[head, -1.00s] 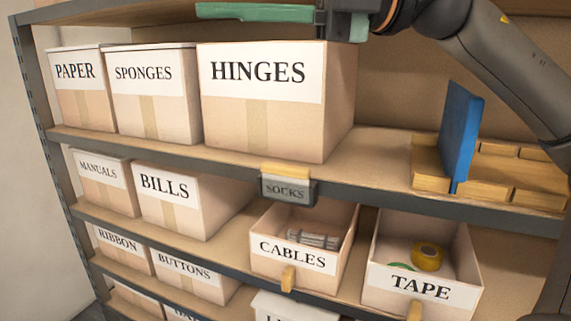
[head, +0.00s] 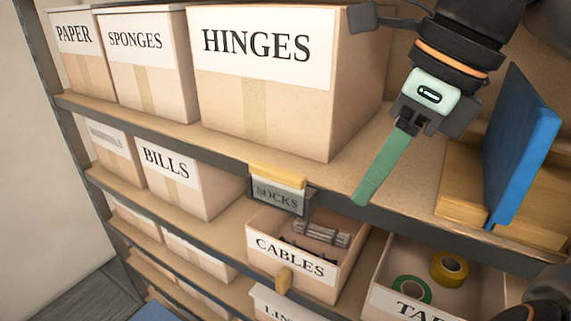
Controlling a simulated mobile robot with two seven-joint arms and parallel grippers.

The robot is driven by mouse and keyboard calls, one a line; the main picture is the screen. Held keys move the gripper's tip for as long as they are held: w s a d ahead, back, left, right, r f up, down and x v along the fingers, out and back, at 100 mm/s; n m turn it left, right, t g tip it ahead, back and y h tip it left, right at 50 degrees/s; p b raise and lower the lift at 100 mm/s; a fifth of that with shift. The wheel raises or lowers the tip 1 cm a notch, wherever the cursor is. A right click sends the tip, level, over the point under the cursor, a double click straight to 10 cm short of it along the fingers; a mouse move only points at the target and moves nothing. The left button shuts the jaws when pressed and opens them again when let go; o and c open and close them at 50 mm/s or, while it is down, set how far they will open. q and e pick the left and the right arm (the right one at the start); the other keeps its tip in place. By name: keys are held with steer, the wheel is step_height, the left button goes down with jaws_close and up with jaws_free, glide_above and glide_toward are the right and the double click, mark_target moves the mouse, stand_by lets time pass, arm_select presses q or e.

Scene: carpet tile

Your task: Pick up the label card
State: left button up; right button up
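The label card is most likely the grey card reading SOCKS (head: 278,196). It sits in a dark holder on the front edge of the upper shelf, below the HINGES box, with a yellow-tan strip (head: 278,175) along its top. My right gripper (head: 366,196) hangs in front of the shelf to the right of the card, its green finger pointing down and left. It is apart from the card and nothing shows in its grip. I see it edge-on with one finger visible, so its opening cannot be judged. My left gripper is not in view.
The HINGES box (head: 262,112) stands behind the card. The CABLES bin (head: 290,262) and TAPE bin (head: 385,300) are open below. A blue upright panel (head: 520,150) in a wooden rack (head: 465,190) stands at the right. The shelf front between card and rack is otherwise clear.

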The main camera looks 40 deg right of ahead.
mark_target(278, 169)
steer(key=w+a, duration=0.1)
steer(key=w, duration=0.1)
steer(key=w+p, duration=0.1)
steer(key=w, duration=0.2)
steer(key=w+a+p, duration=0.1)
steer(key=w, duration=0.2)
steer(key=shift+w+a, duration=0.15)
steer(key=shift+a, duration=0.2)
steer(key=shift+w+a+p, duration=0.2)
steer(key=shift+w+p, duration=0.15)
steer(key=shift+w, duration=0.2)
steer(key=shift+w+a+p, duration=0.2)
steer(key=shift+w+p, duration=0.1)
steer(key=shift+w, duration=0.2)
steer(key=shift+w+x, duration=0.2)
steer(key=shift+x, duration=1)
steer(key=shift+w+a+f, duration=0.1)
steer(key=shift+w+f, duration=0.05)
steer(key=shift+f, duration=0.25)
jaws_close()
